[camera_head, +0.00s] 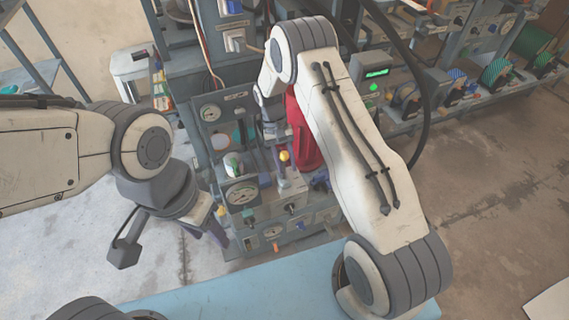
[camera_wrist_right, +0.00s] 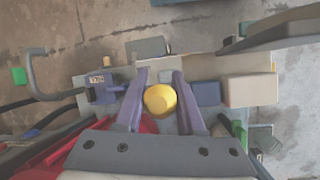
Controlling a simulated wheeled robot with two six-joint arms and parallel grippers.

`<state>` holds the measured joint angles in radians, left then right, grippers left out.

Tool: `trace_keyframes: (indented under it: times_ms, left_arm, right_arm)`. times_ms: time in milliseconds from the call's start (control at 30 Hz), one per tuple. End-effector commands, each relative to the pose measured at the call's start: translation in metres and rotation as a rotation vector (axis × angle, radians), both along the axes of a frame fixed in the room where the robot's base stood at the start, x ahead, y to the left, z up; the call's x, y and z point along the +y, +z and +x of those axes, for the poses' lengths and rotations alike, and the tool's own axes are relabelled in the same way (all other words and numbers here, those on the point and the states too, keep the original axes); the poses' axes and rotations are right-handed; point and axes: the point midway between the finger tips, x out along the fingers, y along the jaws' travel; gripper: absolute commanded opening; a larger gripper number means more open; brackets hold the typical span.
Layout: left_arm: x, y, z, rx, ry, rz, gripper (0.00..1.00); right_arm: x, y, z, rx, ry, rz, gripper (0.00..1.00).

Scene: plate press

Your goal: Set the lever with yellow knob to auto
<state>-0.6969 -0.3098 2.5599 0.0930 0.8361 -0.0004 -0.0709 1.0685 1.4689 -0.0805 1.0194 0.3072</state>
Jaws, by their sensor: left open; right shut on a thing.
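The yellow knob (camera_wrist_right: 160,99) sits between the two purple fingers of my right gripper (camera_wrist_right: 160,80) in the right wrist view, and the gripper is shut on it. In the head view the yellow knob (camera_head: 284,156) shows on the front of the grey machine (camera_head: 262,212), just below my right wrist. The lever under the knob and any auto marking cannot be made out. My left gripper (camera_head: 213,228) is open and empty, low at the left, in front of the machine and apart from the knob.
A red part (camera_head: 304,140) stands close behind the knob. Gauges (camera_head: 241,193) and small switches cover the machine's front. A light blue surface (camera_head: 260,285) lies in front.

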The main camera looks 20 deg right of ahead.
Motion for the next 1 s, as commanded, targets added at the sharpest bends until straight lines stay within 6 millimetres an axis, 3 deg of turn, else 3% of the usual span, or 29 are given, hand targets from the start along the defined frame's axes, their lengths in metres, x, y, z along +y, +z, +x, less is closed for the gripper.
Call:
trace_keyframes:
  times_ms: [100, 133, 200, 567, 1000]
  left_arm:
    - [0.0, 0.0, 0.0, 0.0, 0.0, 0.0, 0.5]
    - [0.0, 0.0, 0.0, 0.0, 0.0, 0.0, 0.5]
    - [0.0, 0.0, 0.0, 0.0, 0.0, 0.0, 0.5]
    - [0.0, 0.001, 0.0, 0.0, 0.0, 0.0, 0.5]
    - [0.0, 0.006, 0.0, 0.0, 0.0, 0.0, 0.5]
  right_arm:
    - [0.001, 0.003, 0.004, -0.012, -0.001, 0.002, 0.0]
    - [0.001, 0.003, 0.004, -0.013, 0.0, 0.002, 0.46]
    - [0.0, 0.003, 0.003, -0.012, -0.001, 0.002, 0.67]
    - [0.001, 0.004, 0.003, -0.006, 0.0, 0.001, 0.67]
    - [0.009, 0.074, 0.034, -0.01, 0.002, 0.001, 0.67]
